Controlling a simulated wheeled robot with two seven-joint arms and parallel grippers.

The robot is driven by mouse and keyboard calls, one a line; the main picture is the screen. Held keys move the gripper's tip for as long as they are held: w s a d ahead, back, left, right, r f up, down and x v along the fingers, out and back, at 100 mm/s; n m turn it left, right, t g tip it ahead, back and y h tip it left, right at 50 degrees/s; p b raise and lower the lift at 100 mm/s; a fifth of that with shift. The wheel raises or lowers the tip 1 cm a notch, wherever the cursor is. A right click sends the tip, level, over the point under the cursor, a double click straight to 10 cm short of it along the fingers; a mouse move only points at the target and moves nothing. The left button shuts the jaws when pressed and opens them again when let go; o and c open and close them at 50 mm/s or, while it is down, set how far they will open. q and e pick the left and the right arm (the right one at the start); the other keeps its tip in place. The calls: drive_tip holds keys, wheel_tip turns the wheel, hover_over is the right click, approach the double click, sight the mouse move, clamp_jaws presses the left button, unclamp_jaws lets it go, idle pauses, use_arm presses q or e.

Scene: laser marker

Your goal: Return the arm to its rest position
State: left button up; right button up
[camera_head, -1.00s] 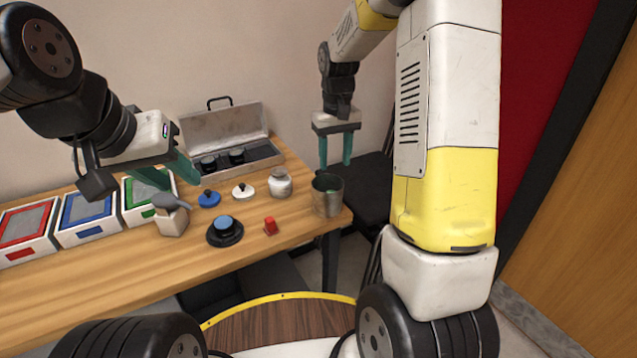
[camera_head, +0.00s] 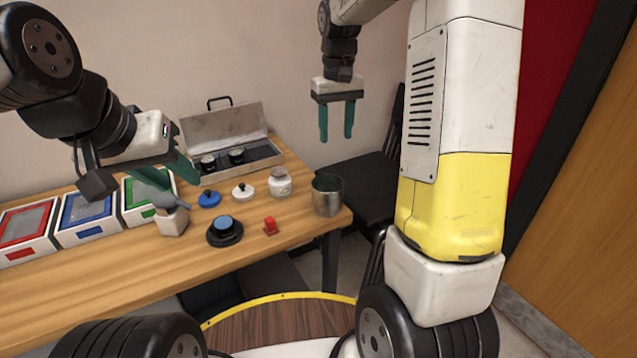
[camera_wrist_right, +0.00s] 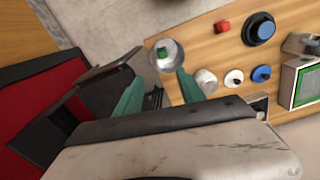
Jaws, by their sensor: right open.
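My right gripper (camera_head: 337,138) is open and empty, with its two teal fingers pointing down. It hangs high in the air above and behind the metal cup (camera_head: 327,195) at the table's right end. In the right wrist view its fingers (camera_wrist_right: 157,85) are spread, and the metal cup (camera_wrist_right: 174,68) shows beyond them with a green item inside. My left gripper (camera_head: 178,172) is over the table near the green-framed tray (camera_head: 132,212). A grey tool (camera_head: 155,190) tilts in a white holder (camera_head: 172,224) below it. I cannot tell whether the left fingers are apart.
An open grey case (camera_head: 270,160) stands at the back of the table (camera_head: 120,265). A white jar (camera_head: 280,184), a blue-topped black button (camera_head: 224,232) and a small red item (camera_head: 270,226) sit nearby. A dark chair (camera_head: 365,185) stands right of the table.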

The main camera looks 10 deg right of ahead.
drive_tip(key=s+a+r+t+y, duration=0.1)
drive_tip(key=s+r+t, duration=0.2)
drive_tip(key=s, duration=0.9)
drive_tip(key=s+a+r+m+t+y, duration=0.1)
drive_tip(key=s+r+t, duration=0.2)
drive_tip(key=s, duration=0.9)
drive_tip(key=shift+r+m, duration=0.3)
